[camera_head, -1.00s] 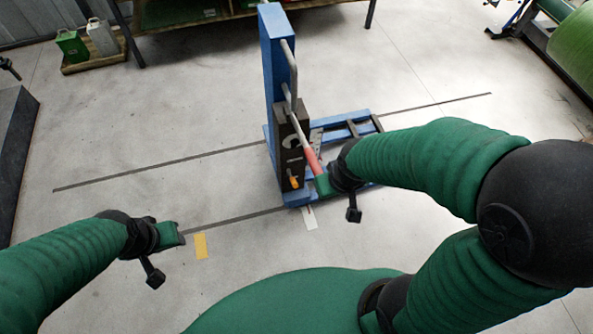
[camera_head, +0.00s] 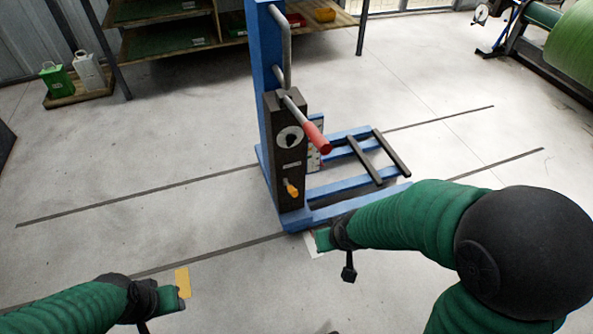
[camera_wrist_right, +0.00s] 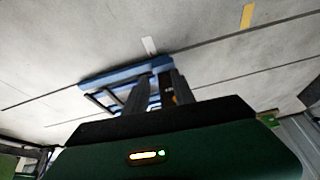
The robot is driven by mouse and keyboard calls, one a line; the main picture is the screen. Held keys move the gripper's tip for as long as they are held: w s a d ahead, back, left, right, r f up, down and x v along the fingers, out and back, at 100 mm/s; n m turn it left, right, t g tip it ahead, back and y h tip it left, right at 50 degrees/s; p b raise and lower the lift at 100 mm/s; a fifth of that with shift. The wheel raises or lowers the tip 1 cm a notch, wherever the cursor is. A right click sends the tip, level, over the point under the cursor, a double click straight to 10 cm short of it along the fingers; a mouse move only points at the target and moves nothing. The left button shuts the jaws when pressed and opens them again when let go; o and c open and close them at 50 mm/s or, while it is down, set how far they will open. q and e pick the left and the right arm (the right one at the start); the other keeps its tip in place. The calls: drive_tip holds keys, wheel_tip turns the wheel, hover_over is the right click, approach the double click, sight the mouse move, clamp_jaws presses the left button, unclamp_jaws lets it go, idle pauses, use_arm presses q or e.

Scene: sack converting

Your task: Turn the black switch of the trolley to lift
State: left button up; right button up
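The blue trolley (camera_head: 262,60) stands upright in the middle of the head view, with a dark control box (camera_head: 289,160) on its post. The black switch (camera_head: 290,137) is a round knob on a white dial on the box's front. A yellow-orange lever (camera_head: 291,188) sits lower on the box. A red-handled lever (camera_head: 317,138) sticks out above. My right gripper (camera_head: 320,240) is low, in front of the trolley's base and apart from the switch. In the right wrist view its two grey fingers (camera_wrist_right: 160,92) look apart, with nothing between them. My left gripper (camera_head: 182,297) is at lower left; its fingers are unclear.
The trolley's blue fork frame (camera_head: 345,185) extends right along the floor. A shelf (camera_head: 165,42) stands behind, with green and white cans (camera_head: 57,78) on a wooden tray at left. A green roll machine (camera_head: 565,45) is at far right. The floor left of the trolley is clear.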

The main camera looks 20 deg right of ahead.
drive_tip(key=w+f+t+b, duration=0.2)
drive_tip(key=w+f, duration=0.2)
drive_tip(key=f, duration=0.2)
drive_tip(key=m+t, duration=0.8)
drive_tip(key=t, duration=0.3)
approach(294, 142)
drive_tip(key=shift+y, duration=0.3)
drive_tip(key=w+b, duration=0.3)
drive_tip(key=w, duration=0.1)
drive_tip(key=w+b, duration=0.4)
drive_tip(key=shift+w+f, duration=0.2)
use_arm(q)
drive_tip(key=s+x, duration=0.2)
drive_tip(key=x, duration=0.9)
drive_tip(key=shift+s+f, duration=0.2)
drive_tip(key=shift+f, duration=0.45)
use_arm(e)
clamp_jaws()
use_arm(q)
drive_tip(key=shift+a, duration=0.1)
